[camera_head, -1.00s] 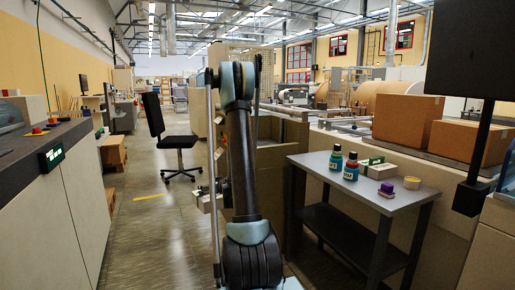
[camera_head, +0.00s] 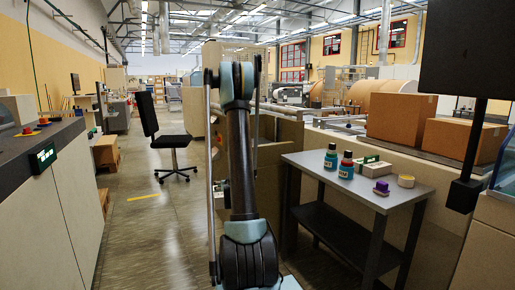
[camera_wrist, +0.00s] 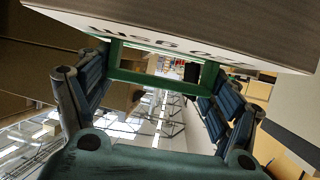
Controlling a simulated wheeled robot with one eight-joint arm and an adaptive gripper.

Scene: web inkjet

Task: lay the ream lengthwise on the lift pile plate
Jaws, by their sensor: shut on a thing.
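The ream is a pale wrapped block with printed lettering (camera_wrist: 200,30), upside down and across the top of the wrist view. My gripper (camera_wrist: 160,66) is shut on it, with its two dark ribbed fingers on either side and the ream beyond the fingertips. Only part of the ream shows. In the head view my own arm stands upright in the middle and hides most of what is behind it; gripper and ream cannot be made out there. I cannot tell the lift pile plate for sure in either view.
A grey side table (camera_head: 335,172) with bottles (camera_head: 346,165) and small items stands right of my arm. A brown panelled cabinet (camera_head: 285,135) is behind the arm. A black chair (camera_head: 172,140) stands on the open floor aisle (camera_head: 150,225). A long counter (camera_head: 50,190) runs along the left.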

